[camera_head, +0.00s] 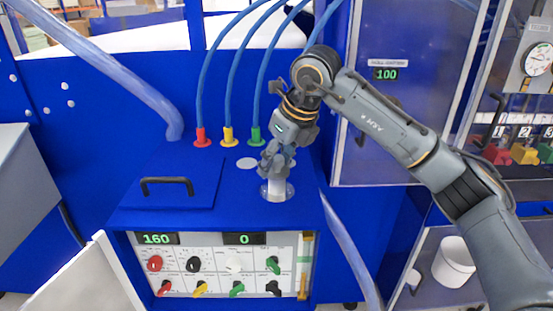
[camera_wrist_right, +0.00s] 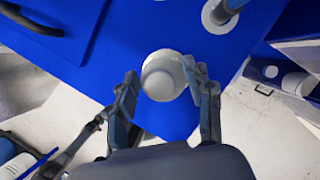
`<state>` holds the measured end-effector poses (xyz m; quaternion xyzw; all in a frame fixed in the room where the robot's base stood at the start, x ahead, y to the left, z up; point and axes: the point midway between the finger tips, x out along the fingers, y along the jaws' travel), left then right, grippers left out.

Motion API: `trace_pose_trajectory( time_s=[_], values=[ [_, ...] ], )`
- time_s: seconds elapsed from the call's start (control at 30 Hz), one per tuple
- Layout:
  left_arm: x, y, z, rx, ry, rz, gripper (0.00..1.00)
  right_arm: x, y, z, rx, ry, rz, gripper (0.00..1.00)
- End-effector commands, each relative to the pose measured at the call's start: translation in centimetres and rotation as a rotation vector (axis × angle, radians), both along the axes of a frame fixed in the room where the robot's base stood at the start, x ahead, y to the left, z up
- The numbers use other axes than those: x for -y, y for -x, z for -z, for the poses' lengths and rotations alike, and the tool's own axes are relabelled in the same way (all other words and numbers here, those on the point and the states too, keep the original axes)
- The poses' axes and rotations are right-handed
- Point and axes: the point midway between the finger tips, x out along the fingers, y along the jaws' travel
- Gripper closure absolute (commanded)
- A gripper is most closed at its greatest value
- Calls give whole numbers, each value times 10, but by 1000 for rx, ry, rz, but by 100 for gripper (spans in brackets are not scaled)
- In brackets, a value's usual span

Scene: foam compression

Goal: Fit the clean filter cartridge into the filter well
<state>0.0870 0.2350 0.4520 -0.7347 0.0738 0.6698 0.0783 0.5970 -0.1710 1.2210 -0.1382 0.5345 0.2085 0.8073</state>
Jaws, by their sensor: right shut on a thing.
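The clean filter cartridge (camera_head: 277,187) is a white cylinder, held upright at the right part of the blue bench top. My right gripper (camera_head: 277,162) is shut on its upper part from above. The right wrist view also shows the cartridge (camera_wrist_right: 163,77) between the two fingers of the gripper (camera_wrist_right: 163,85). In the head view a pale round rim (camera_head: 290,190), which looks like the filter well, surrounds the cartridge's lower end. How deep the cartridge sits in it cannot be told.
A blue lid with a black handle (camera_head: 167,181) lies left of the cartridge. Red (camera_head: 202,138), yellow (camera_head: 229,137) and green (camera_head: 255,137) hose plugs stand behind. A control panel (camera_head: 220,266) with knobs is on the front. A white bucket (camera_head: 454,263) stands at right.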

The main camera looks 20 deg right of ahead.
Motion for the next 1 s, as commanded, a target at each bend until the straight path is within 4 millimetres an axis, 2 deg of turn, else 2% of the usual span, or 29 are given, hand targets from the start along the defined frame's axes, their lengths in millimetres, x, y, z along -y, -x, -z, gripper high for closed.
trace_pose_trajectory(
  time_s=[1.0],
  values=[
    [0, 1, 25, -1, 0, 0, 60, 0, 0, 32, 1, 0, 0, 100]
  ],
)
